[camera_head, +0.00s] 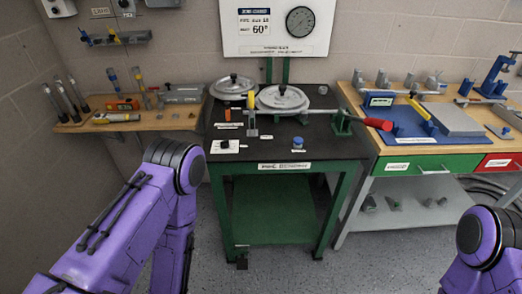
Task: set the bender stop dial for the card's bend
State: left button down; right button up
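The card (261,21) on the white wall board (240,47) reads 60° in large print; its smaller lines are hard to read. A round grey gauge (300,22) is on the board's right side; its setting is too small to read. The bender (284,98), with round metal discs and a red-handled lever (377,124), sits on the black-topped green table (270,148). A black knob on a white plate (225,147) is at the table's front left; I cannot tell if it is the stop dial. Both my grippers are out of view; only purple arm links show.
A blue-capped part (298,143) stands near the table's front. A wooden shelf (160,122) with tools is at the left. A workbench (430,144) with a blue mat, a grey block and clamps is at the right. The lever reaches toward this bench.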

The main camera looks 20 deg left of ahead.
aim_at(224, 145)
jog(key=u, duration=0.65)
jog(key=i, duration=0.2)
jog(key=u, duration=1.4)
jog(key=i, duration=0.5)
jog(key=z, duration=0.7)
